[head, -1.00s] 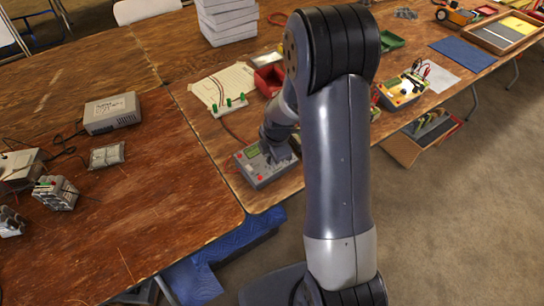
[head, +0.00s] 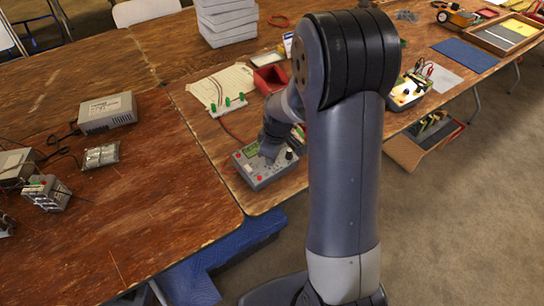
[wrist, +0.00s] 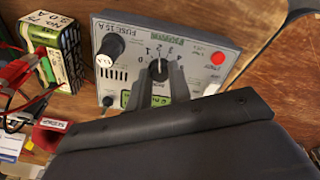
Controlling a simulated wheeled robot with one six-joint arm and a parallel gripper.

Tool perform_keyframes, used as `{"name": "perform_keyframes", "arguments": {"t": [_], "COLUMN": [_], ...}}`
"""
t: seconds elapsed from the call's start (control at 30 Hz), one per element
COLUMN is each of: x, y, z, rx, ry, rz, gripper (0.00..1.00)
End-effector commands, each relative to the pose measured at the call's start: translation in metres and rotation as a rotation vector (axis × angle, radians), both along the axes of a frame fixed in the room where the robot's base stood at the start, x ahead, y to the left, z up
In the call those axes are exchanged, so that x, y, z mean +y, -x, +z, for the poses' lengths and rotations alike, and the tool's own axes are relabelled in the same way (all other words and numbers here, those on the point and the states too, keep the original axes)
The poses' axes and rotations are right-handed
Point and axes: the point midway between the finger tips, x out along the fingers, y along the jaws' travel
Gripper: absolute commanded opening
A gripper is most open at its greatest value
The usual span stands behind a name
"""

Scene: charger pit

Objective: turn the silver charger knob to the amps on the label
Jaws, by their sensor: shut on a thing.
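The grey charger (head: 266,176) sits near the front edge of the right-hand table. My gripper (head: 270,150) reaches down onto its panel. In the wrist view, my gripper (wrist: 158,74) is shut with its two fingers on either side of a knob (wrist: 158,68) in the middle of the charger panel (wrist: 130,20). Dial numbers ring this knob. The fingers hide much of it, and I cannot read its pointer. A second, black knob (wrist: 110,47) stands apart to the left.
The panel has a red button (wrist: 218,58) and a green display (wrist: 166,38). A red tray (head: 270,78) and a terminal board (head: 228,105) stand behind the charger. A grey power supply (head: 106,112) is on the left table. Red and black clips (wrist: 18,75) lie near the battery.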

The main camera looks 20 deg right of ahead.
Motion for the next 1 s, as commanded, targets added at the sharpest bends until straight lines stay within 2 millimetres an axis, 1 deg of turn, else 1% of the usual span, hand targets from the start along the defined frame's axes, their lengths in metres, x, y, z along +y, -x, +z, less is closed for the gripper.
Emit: {"name": "perform_keyframes", "arguments": {"t": [0.2, 0.5, 0.7, 1.0], "x": [-0.0001, 0.0, 0.0, 0.0001], "y": [-0.0002, -0.0001, -0.0001, -0.0001], "z": [-0.0003, 0.0001, 0.0002, 0.0004], "rx": [0.011, 0.026, 0.032, 0.035], "ry": [-0.033, -0.07, -0.085, -0.092], "rz": [-0.194, -0.405, -0.49, -0.536], "gripper": [0.0, 0.0, 0.0, 0.0]}}
